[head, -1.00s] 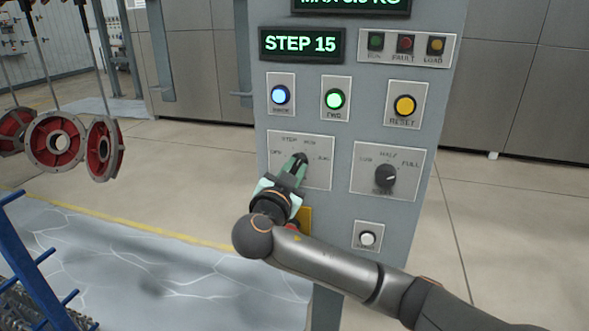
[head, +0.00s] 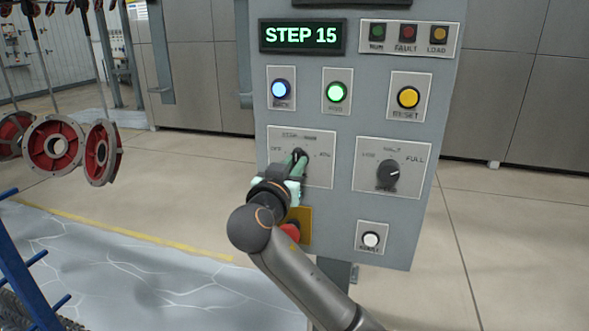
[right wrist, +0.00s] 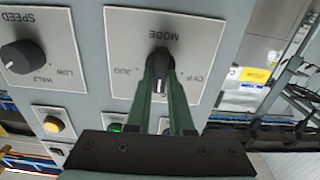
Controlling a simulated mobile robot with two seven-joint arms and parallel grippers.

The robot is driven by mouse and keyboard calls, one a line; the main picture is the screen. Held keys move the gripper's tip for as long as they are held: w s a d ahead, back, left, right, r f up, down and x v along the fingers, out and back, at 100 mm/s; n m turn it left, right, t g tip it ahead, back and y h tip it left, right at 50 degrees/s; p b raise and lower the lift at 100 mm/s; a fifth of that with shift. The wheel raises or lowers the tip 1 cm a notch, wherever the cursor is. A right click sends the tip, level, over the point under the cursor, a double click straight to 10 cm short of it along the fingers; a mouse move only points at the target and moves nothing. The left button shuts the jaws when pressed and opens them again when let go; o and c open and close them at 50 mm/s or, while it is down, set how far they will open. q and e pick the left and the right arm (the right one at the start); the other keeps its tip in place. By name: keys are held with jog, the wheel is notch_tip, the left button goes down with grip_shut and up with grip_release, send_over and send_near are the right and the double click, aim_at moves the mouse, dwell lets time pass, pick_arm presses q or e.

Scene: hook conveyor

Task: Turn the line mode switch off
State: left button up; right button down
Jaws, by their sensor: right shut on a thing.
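The line mode switch is a black rotary knob (right wrist: 160,66) on a light plate marked MODE, with OFF and JOG legible in the right wrist view. In the head view the mode plate (head: 319,170) is on the left of the grey control panel, and my gripper partly covers the knob. My right gripper (head: 297,160) is at the knob, its green fingers on either side of it. In the right wrist view the fingers (right wrist: 160,88) are closed on the knob. My left gripper is not in view.
The speed knob (head: 388,174) is to the right on the panel. A red button (head: 290,233) on a yellow plate is just below my right gripper. The display (head: 302,37) reads STEP 15. Red-rimmed wheels (head: 52,143) hang at the left, near a blue rack (head: 28,265).

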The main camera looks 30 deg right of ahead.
jog(key=n+p, duration=0.2)
jog(key=n, duration=0.1)
jog(key=shift+n, duration=0.4)
jog(key=n+p, duration=0.1)
jog(key=n, duration=0.2)
jog(key=shift+w+a+f+n+p, duration=0.1)
jog(key=shift+n+p, duration=0.25)
jog(key=shift+n, duration=0.05)
jog(key=n, duration=0.2)
jog(key=shift+f+n, duration=0.1)
jog(key=shift+n, duration=0.2)
jog(key=shift+f+n, duration=0.1)
jog(key=shift+n, duration=2.2)
jog(key=c, duration=0.8)
grip_release()
